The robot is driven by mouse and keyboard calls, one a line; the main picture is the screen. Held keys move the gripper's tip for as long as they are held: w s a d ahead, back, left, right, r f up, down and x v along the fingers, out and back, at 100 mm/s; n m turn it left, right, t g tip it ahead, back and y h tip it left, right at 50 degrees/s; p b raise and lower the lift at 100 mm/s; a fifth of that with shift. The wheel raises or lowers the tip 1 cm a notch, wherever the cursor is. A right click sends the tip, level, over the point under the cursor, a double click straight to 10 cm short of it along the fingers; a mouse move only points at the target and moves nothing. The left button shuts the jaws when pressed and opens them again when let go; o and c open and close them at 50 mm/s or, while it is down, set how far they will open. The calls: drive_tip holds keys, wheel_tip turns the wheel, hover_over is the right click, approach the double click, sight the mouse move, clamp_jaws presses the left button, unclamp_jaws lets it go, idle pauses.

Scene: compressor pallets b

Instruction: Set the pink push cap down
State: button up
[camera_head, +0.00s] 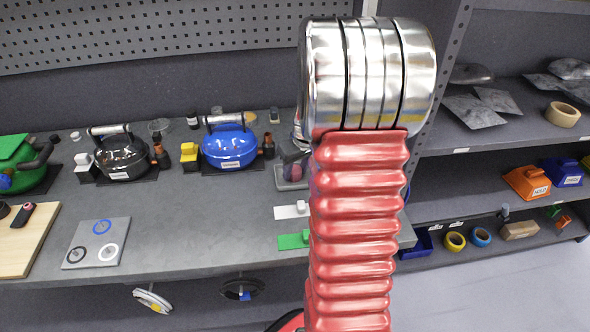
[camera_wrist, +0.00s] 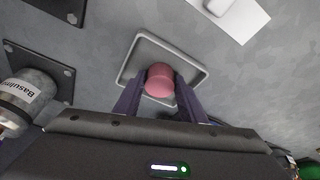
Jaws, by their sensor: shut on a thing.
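The pink push cap (camera_wrist: 160,81) is a short round pink piece between the two fingers of my gripper (camera_wrist: 158,88) in the wrist view. My gripper is shut on it. Behind it lies a small grey tray (camera_wrist: 136,60) with a raised rim, and the cap appears within the rim's outline. I cannot tell whether the cap touches the tray floor. In the head view the pink cap (camera_head: 296,173) shows small at the tray (camera_head: 279,180), partly hidden by my gripper and arm.
A white card (camera_head: 292,211) and a green card (camera_head: 294,241) lie in front of the tray. A blue compressor (camera_head: 230,150) and a black one (camera_head: 122,158) stand to the left. A grey plate with rings (camera_head: 97,243) lies front left. Shelves with bins (camera_head: 527,182) stand right.

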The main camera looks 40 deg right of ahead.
drive_tip(key=shift+f, duration=0.1)
drive_tip(key=o, duration=1.1)
drive_tip(key=shift+o, duration=0.2)
drive_tip(key=v, duration=1.2)
